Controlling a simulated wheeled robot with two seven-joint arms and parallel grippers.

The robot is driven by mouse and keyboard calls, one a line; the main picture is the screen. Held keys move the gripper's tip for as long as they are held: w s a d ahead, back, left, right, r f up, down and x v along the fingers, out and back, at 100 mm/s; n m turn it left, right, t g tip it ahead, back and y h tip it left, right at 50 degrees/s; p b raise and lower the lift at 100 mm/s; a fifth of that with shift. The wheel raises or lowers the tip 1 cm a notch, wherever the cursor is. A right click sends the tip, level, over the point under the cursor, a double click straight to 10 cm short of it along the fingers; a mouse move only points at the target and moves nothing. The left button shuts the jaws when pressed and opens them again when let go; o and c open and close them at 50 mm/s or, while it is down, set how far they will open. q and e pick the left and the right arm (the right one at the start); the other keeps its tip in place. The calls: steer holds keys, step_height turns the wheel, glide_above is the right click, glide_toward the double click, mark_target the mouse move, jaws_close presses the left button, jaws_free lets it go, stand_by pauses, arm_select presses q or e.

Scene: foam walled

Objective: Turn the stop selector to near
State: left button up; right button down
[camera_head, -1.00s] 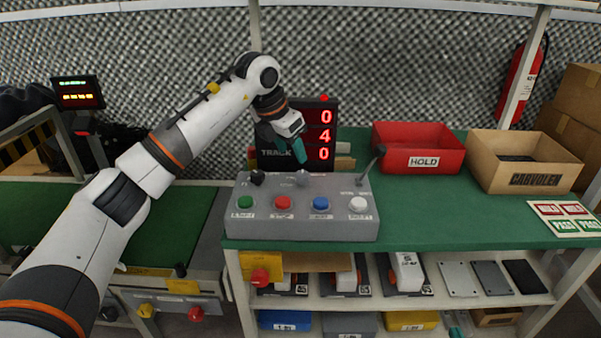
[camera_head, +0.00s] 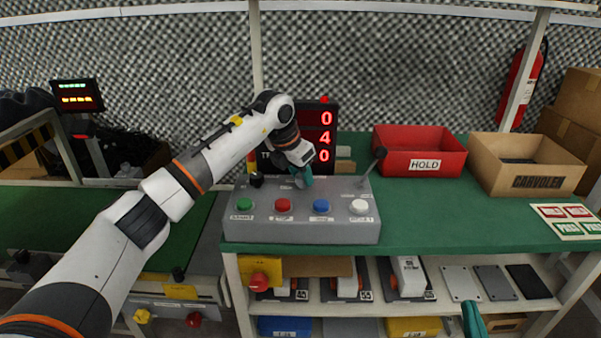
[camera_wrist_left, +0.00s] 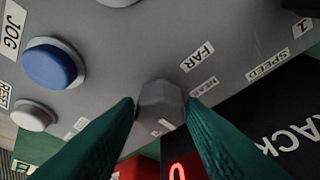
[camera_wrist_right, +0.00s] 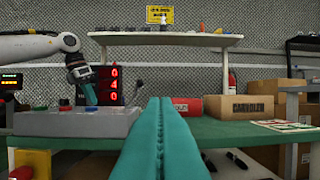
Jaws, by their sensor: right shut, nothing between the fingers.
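The stop selector is a grey faceted knob (camera_wrist_left: 160,103) on the control box, with FAR and NEAR labels beside it in the left wrist view. I cannot tell which label it points to. My left gripper (camera_head: 304,180) is down at the box top in the head view. In the left wrist view its green fingers (camera_wrist_left: 161,108) stand one on each side of the knob, with only slight gaps visible. The grey control box (camera_head: 300,231) sits on the green bench. My right gripper (camera_wrist_right: 160,102) is shut and empty, low in front of the bench; it also shows in the head view (camera_head: 472,318).
The box carries green, red, blue (camera_head: 321,206) and white buttons, a black knob (camera_head: 257,180) at left and a lever (camera_head: 373,167) at right. A red-digit display (camera_head: 326,135) stands behind. A red HOLD bin (camera_head: 419,150) and a cardboard box (camera_head: 527,162) stand to the right.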

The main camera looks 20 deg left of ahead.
arm_select(q)
steer(key=c, duration=0.6)
steer(key=shift+o, duration=0.2)
steer(key=n+y+p, duration=0.1)
steer(key=n+p, duration=0.2)
steer(key=shift+d+r+n+t, duration=0.1)
steer(key=shift+n+t, duration=0.2)
steer(key=n+y+p, duration=0.2)
steer(key=n, duration=0.2)
steer(key=shift+d, duration=0.1)
steer(key=shift+n, duration=0.7)
arm_select(e)
steer(key=s+d+f+g+h, duration=0.2)
steer(key=s+f+g, duration=0.3)
steer(key=f+g, duration=0.2)
steer(key=s+d+f+g+h, duration=0.2)
steer(key=s+d+f+g, duration=0.1)
steer(key=s+f+g, duration=0.2)
steer(key=shift+d+f+m+g, duration=0.25)
steer(key=shift+f+g, duration=0.75)
steer(key=shift+f, duration=1.1)
steer(key=shift+a, duration=0.1)
arm_select(q)
steer(key=o, duration=1)
